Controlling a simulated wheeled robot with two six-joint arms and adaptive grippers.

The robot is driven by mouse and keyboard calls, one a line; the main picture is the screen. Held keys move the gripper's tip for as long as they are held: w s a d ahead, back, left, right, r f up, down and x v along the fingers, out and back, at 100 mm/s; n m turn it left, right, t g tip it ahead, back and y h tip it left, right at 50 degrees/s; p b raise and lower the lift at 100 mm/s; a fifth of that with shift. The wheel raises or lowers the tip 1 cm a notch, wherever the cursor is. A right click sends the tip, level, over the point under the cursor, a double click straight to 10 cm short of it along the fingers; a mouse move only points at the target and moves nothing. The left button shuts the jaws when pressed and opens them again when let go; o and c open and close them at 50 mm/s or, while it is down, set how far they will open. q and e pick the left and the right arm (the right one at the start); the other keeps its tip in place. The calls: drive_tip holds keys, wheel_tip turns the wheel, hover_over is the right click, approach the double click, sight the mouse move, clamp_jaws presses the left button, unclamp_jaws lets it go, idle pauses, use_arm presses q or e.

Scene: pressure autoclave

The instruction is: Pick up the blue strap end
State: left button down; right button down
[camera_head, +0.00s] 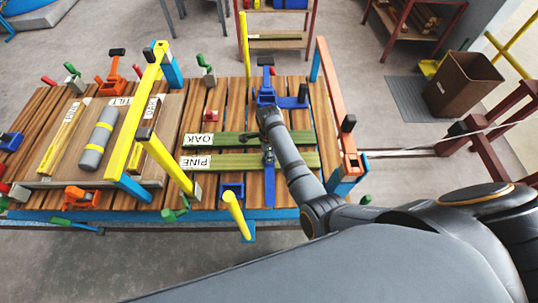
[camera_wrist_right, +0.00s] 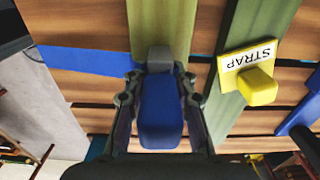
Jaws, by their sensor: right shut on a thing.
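The blue strap end (camera_wrist_right: 160,118) is a blue block with a grey cap, between the two fingers of my right gripper (camera_wrist_right: 158,86) in the right wrist view. The fingers are shut on it, one at each side. In the head view my right gripper (camera_head: 268,122) is over the table near the green OAK board (camera_head: 222,139), and it hides the strap end. A blue strap (camera_head: 269,183) lies across the green PINE board (camera_head: 220,162). A blue band (camera_wrist_right: 90,62) also shows in the wrist view. My left gripper is not in view.
A yellow block with a STRAP label (camera_wrist_right: 250,72) lies beside my right gripper. A blue clamp (camera_head: 266,94) stands just beyond it. Yellow posts (camera_head: 165,160) rise at the left and an orange rail (camera_head: 336,105) at the right. A grey roll (camera_head: 98,138) lies on the left board.

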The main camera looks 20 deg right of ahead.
drive_tip(key=w+r+b, duration=0.5)
drive_tip(key=w+r, duration=0.7)
drive_tip(key=w, duration=0.2)
drive_tip(key=shift+d+r+b, duration=0.15)
drive_tip(key=shift+r+b, duration=0.05)
drive_tip(key=shift+b, duration=0.1)
